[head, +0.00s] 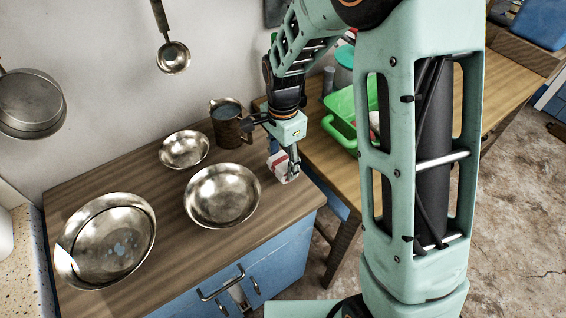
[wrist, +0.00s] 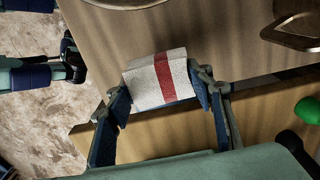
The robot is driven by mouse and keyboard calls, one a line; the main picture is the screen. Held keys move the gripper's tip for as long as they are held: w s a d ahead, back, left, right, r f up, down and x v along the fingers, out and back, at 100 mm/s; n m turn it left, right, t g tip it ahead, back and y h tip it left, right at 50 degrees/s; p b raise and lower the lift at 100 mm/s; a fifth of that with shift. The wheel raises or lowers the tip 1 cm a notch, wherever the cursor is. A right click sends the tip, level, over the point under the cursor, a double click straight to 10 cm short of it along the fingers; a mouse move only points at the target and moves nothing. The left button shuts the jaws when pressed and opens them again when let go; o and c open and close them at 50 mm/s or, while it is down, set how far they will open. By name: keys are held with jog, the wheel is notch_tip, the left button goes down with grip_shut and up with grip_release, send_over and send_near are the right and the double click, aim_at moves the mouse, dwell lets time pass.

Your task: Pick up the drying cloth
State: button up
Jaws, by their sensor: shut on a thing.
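The drying cloth (head: 282,167) is white with a red stripe. In the head view it shows at the right end of the wooden counter, at my gripper's fingertips. In the wrist view the cloth (wrist: 161,80) is a folded block between the two fingers of my gripper (wrist: 166,97), which is shut on it. My gripper (head: 291,165) points down in the head view and partly covers the cloth. I cannot tell whether the cloth touches the counter.
On the wooden counter (head: 165,240) stand a large bowl (head: 115,240), a middle bowl (head: 222,195), a small bowl (head: 184,150) and a metal jug (head: 229,122) close behind my gripper. A green tub (head: 345,115) stands on the table to the right. A ladle (head: 172,57) hangs on the wall.

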jog(key=s+d+r+p, duration=0.2)
jog(key=s+r, duration=0.3)
jog(key=s, duration=0.1)
jog(key=s+d+r+p, duration=0.2)
jog(key=s+r+p, duration=0.1)
jog(key=s, duration=0.4)
jog(key=shift+d+r+p, duration=0.3)
jog(key=shift+r+p, duration=0.05)
jog(key=shift+r, duration=0.55)
jog(key=shift+s, duration=0.1)
